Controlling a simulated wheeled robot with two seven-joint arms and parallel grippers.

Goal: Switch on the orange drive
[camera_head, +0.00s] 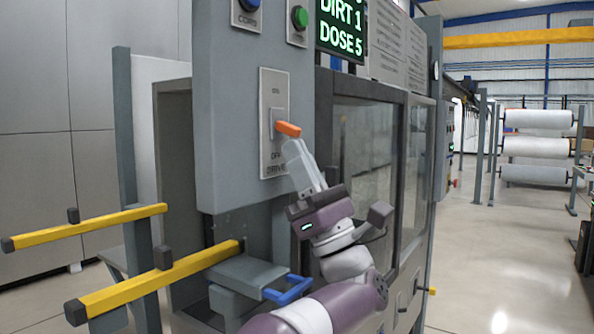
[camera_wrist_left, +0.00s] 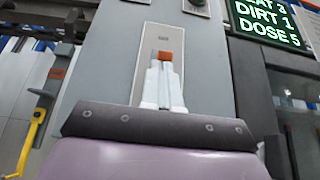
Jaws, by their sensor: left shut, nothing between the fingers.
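The orange drive lever (camera_head: 288,129) sticks out from a light grey switch plate (camera_head: 272,160) marked OFF and DRIVE at its lower end, on the grey control column. In the left wrist view the orange tip (camera_wrist_left: 165,56) shows just beyond the fingers. My left gripper (camera_head: 293,147) is shut and empty, with its fingertips right below the lever's orange end. They look very close to it or touching; I cannot tell which. The fingers hide part of the plate (camera_wrist_left: 153,40) in the wrist view. My right gripper is not in view.
A green button (camera_head: 299,17) and a blue button (camera_head: 250,4) sit above the plate. A display (camera_head: 341,28) reads DIRT 1, DOSE 5. Yellow bars (camera_head: 160,280) and a blue handle (camera_head: 289,290) jut out at lower left. Open floor (camera_head: 500,260) lies right.

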